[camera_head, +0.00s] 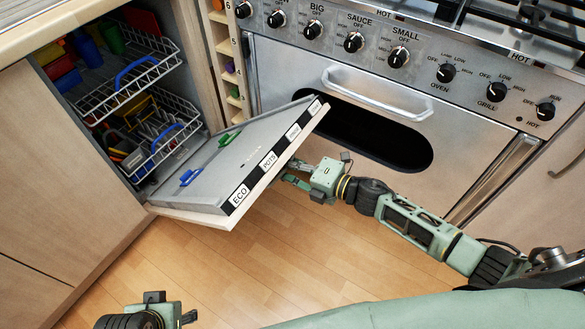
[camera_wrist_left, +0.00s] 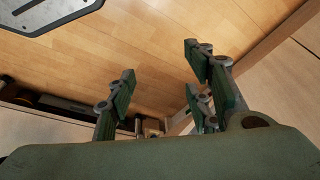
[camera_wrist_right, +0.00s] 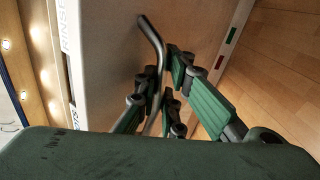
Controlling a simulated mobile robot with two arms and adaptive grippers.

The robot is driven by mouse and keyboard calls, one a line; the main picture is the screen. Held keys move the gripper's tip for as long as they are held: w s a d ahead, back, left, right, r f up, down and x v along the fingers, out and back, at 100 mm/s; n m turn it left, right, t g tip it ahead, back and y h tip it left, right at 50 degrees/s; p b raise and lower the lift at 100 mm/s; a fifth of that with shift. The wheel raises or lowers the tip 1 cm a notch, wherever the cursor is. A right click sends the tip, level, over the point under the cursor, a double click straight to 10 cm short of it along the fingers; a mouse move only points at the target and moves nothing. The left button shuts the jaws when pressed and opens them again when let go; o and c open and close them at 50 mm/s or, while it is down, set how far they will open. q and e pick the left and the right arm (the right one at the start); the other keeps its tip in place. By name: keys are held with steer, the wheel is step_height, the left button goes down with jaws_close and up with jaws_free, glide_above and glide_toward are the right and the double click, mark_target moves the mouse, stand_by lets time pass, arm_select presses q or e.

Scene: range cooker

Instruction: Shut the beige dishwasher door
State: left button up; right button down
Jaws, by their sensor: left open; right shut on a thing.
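The beige dishwasher door (camera_head: 262,142) is partly open in the head view, tilted out from the cabinet, with its grey inner face up. Its outer face shows in the right wrist view (camera_wrist_right: 105,50), with a metal bar handle (camera_wrist_right: 152,38) on it. My right gripper (camera_head: 292,178) is at the door's outer side, below its top edge, with its fingers around the handle. The head view hides the handle. My left gripper (camera_wrist_left: 163,92) is open and empty. It is low at the bottom left of the head view (camera_head: 188,316), apart from the door.
The dishwasher holds an upper rack (camera_head: 128,78) and a lower rack (camera_head: 165,135), both inside, with colourful dishes. A steel range cooker (camera_head: 390,85) stands close to the right of the door. The wooden floor (camera_head: 240,270) is clear in front.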

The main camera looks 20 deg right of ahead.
mark_target(280, 155)
arm_select(q)
step_height(280, 155, down, 8)
steer(key=p, duration=0.2)
arm_select(e)
steer(key=r, duration=0.1)
steer(key=w+a+r, duration=0.1)
steer(key=w+r, duration=0.1)
steer(key=shift+w+a+r, duration=0.1)
steer(key=shift+a+r, duration=0.1)
steer(key=shift+a, duration=0.05)
arm_select(q)
steer(key=shift+d+f, duration=0.1)
arm_select(e)
steer(key=c, duration=2.1)
jaws_free()
steer(key=shift+s+f, duration=0.15)
steer(key=shift+s, duration=0.05)
steer(key=shift+s+d, duration=0.1)
steer(key=v, duration=1.1)
steer(key=shift+s+d, duration=0.25)
